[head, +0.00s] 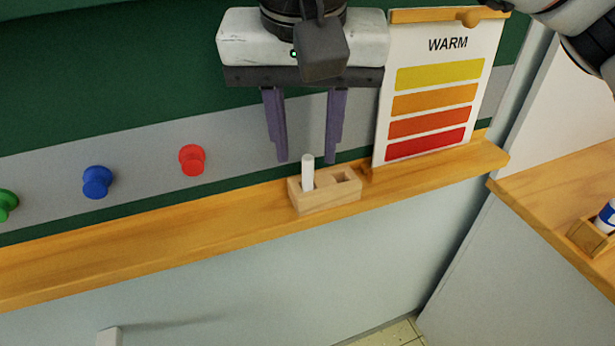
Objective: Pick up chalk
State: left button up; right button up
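A white stick of chalk (308,173) stands upright in the left part of a small wooden holder (330,198) on the wooden ledge of the green board. The compartment at the holder's right looks empty. My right gripper (306,160) points down from above, with its two purple fingers apart and nothing between them. The fingertips look level with or just above the chalk's top, one on each side in the picture. I cannot tell how far behind or in front of the chalk they are. My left gripper is not in view.
A "WARM" colour card (434,85) stands close to the right of the holder. Green, blue (97,182) and red (192,159) round knobs sit on the grey strip at left. The ledge (150,235) is clear left of the holder. A wooden counter (555,185) is at right.

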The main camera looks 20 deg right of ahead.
aim_at(307, 163)
jog(key=x, duration=0.5)
jog(key=shift+d+f, duration=0.1)
grip_shut()
